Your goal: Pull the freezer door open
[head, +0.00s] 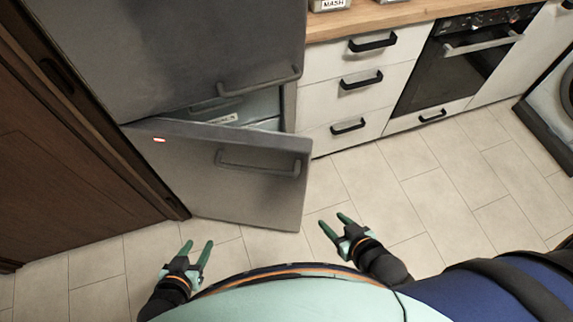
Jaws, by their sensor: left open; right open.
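The grey fridge-freezer stands at the upper left in the head view. Its lower freezer door (225,186) is swung partly open, and part of the freezer's inside (222,112) shows above the door's top edge. A bar handle (258,163) sits on the door's front. The upper fridge door (180,55), with its own handle (260,83), looks shut. My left gripper (196,249) is open and empty, below the freezer door in the picture. My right gripper (334,225) is open and empty, to the lower right of the door. Neither gripper touches the door or handle.
Dark wooden panelling (70,170) stands left of the fridge. White drawers (350,85) with black handles and an oven (460,60) stand to the right under a wooden worktop (400,14). A washing machine (560,95) is at the far right. The tiled floor (400,180) is clear.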

